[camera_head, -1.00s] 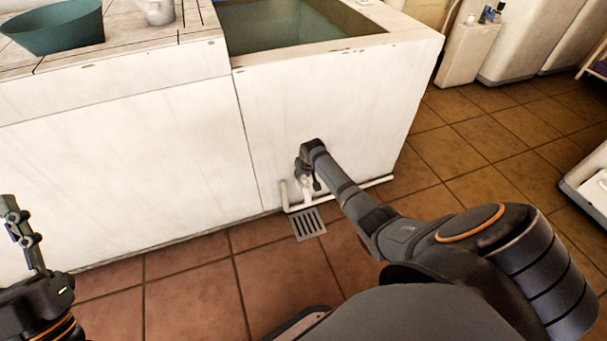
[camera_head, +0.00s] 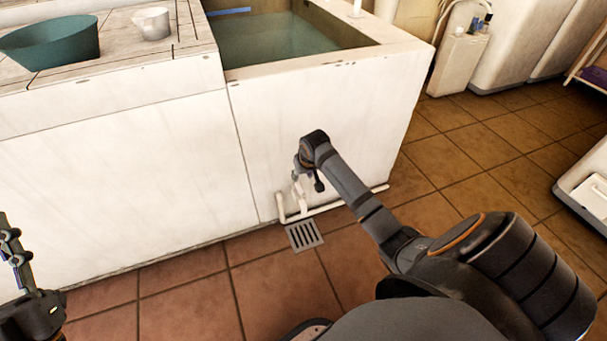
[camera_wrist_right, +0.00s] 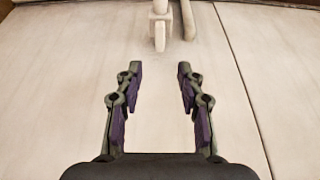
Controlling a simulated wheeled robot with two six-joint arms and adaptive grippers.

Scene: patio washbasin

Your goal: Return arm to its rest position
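My right arm reaches forward to the white front wall of the washbasin (camera_head: 330,105). Its wrist is near a pale pipe with a tap-like fitting (camera_head: 300,195) low on that wall. In the right wrist view my right gripper (camera_wrist_right: 160,72) is open, with nothing between its purple-padded fingers. The fitting (camera_wrist_right: 160,28) stands beyond the fingertips, apart from them. In the head view the right fingers are largely hidden by the wrist. My left gripper (camera_head: 12,248) is partly in view at the left edge, away from the wall; its opening is unclear.
A floor drain grate (camera_head: 304,236) lies below the pipe. A green bowl (camera_head: 52,42) and a small pale pot (camera_head: 152,23) stand on the counter. The basin holds water. Tiled floor to the right is mostly clear, with a white box (camera_head: 585,190) at the right edge.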

